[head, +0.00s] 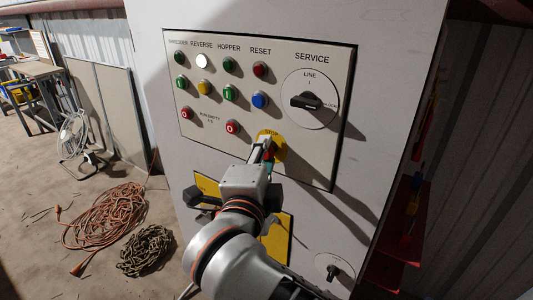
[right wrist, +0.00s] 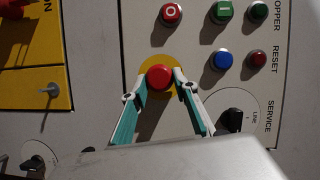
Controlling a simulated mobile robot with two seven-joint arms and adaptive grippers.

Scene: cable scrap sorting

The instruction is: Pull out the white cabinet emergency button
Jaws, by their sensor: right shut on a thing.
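The white cabinet (head: 225,20) carries a light control panel. The emergency button is a red mushroom head (right wrist: 159,77) on a yellow round plate; that plate (head: 277,149) shows in the head view at the panel's lower middle, with the button mostly hidden by my gripper. My right gripper (head: 266,149) reaches up to it from below. In the right wrist view its two teal-and-white fingers (right wrist: 160,80) close on the red button from both sides. My left gripper is not in view.
Coloured push buttons and lamps, such as a blue button (head: 259,101), sit close above. A black rotary service switch (head: 306,101) is to the right. A yellow label panel (head: 275,243) lies below. Coiled orange cable (head: 103,218) and a dark rope coil (head: 147,250) lie on the floor at left.

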